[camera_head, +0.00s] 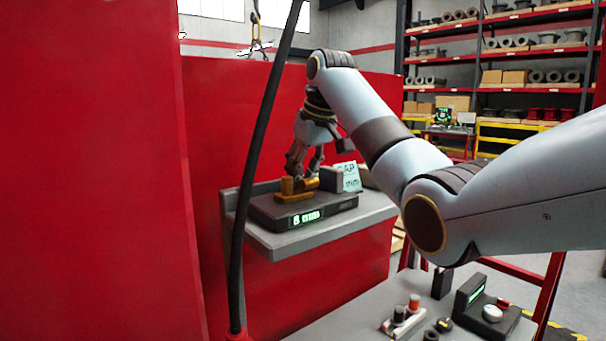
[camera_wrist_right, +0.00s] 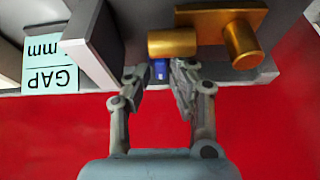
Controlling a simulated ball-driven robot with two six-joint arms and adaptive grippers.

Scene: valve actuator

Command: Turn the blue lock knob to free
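The blue lock knob (camera_wrist_right: 160,69) shows small in the right wrist view, just beneath a brass cylinder (camera_wrist_right: 172,42) and partly hidden by it. My right gripper (camera_wrist_right: 159,75) has its fingers apart, one tip on each side of the knob in that view; I cannot tell whether they touch it. In the head view, the right gripper (camera_head: 302,175) points down at the brass parts (camera_head: 297,190) on a dark block, whose green display (camera_head: 306,217) reads "8 mm". The knob cannot be made out in the head view. My left gripper is not in view.
The block stands on a grey shelf (camera_head: 275,245) against a red wall. A lower bench (camera_head: 345,320) holds small knobs and a device.

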